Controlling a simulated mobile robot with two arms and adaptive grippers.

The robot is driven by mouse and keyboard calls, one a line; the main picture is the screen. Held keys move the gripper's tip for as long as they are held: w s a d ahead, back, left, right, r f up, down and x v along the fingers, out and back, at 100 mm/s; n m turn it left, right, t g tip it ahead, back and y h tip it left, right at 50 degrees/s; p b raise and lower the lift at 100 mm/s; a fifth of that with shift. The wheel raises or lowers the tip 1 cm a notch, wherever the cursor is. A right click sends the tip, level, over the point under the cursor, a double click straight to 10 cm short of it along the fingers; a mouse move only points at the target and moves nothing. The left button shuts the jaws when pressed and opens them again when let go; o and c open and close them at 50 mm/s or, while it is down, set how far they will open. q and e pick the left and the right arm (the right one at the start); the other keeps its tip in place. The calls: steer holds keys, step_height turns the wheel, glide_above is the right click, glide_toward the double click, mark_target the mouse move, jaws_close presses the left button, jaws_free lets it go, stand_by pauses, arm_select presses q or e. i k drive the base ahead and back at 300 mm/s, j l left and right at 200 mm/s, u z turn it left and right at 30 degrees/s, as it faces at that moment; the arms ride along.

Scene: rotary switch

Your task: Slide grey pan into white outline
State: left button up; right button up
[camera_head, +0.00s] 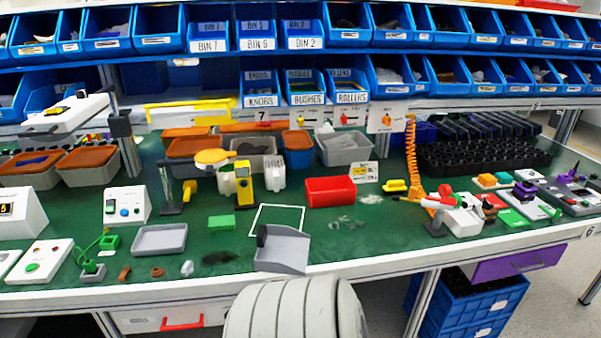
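A grey pan (283,254) lies on the green bench top near its front edge, at the middle of the head view. It looks like a shallow scoop with a dark upright part (262,236) at its left back corner. A white outline (284,207), roughly square, is marked on the green surface just behind the pan. The pan overlaps the outline's front part and hides some of it; most of the pan lies in front of it. Neither my left nor my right gripper shows in the view.
A shallow grey tray (160,239) and a green block (221,222) are to the left. A red bin (330,191) stands behind right of the outline, with small loose bits (346,224) in front. A yellow device (244,183) stands behind left. Green surface right of the pan is clear.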

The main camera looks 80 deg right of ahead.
mark_target(282, 249)
steer(key=j+z, duration=0.15)
steer(key=z, duration=2.35)
steer(key=i+l, duration=0.2)
steer(key=l, duration=0.15)
steer(key=i+l, duration=0.25)
steer(key=l, duration=0.15)
steer(key=i+l+u, duration=0.1)
steer(key=l, duration=0.25)
steer(key=i+l, duration=0.3)
steer(key=l+u, duration=0.05)
steer(key=l, duration=0.05)
